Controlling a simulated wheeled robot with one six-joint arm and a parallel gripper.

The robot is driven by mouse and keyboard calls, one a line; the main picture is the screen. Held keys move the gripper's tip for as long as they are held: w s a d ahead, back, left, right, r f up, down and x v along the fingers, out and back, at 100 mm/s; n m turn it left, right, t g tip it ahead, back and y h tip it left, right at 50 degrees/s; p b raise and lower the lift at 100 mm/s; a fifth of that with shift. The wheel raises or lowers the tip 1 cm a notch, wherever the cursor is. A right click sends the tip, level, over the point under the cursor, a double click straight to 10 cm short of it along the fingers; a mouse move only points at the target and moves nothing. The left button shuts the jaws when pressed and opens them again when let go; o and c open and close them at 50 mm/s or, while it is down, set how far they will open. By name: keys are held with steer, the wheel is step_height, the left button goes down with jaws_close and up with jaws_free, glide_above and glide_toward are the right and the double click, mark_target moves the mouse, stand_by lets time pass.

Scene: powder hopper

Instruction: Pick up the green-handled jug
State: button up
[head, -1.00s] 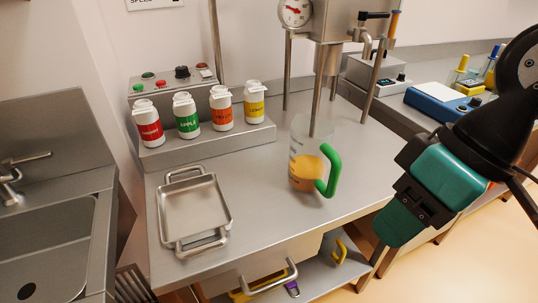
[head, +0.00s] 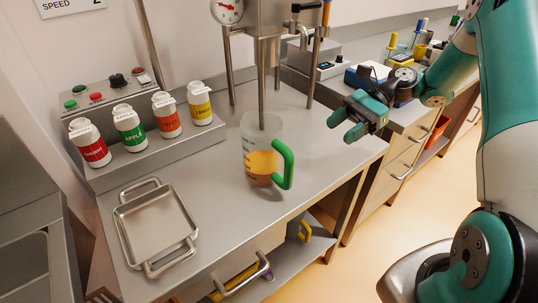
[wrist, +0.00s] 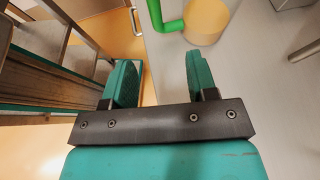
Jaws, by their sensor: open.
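The green-handled jug (head: 262,152) stands upright on the steel counter, clear-walled with orange liquid in its lower part. Its green handle (head: 286,165) faces right, toward the counter's front edge. In the wrist view the jug (wrist: 206,20) shows at the top, with its green handle (wrist: 167,24) reaching left; its upper part is cut off. My gripper (head: 345,124) is open and empty, to the right of the jug and apart from it. In the wrist view its two green fingers (wrist: 158,82) are spread with nothing between them.
Several labelled bottles (head: 129,127) stand on a raised ledge at left. A steel tray (head: 155,226) lies front left. A blue device (head: 366,80) sits on the back-right counter. Counter between jug and tray is clear.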

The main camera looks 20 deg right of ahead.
steer(key=d, duration=0.1)
steer(key=m, duration=0.1)
glide_toward(288, 173)
steer(key=a+f, duration=0.4)
steer(key=shift+y, duration=0.3)
steer(key=x, duration=0.2)
steer(key=p+x, duration=0.1)
steer(key=x, duration=0.1)
steer(key=shift+a+r, duration=0.1)
steer(key=shift+r, duration=0.1)
steer(key=shift+a+f, duration=0.25)
steer(key=shift+a, duration=0.1)
steer(key=shift+w, duration=0.1)
jaws_close()
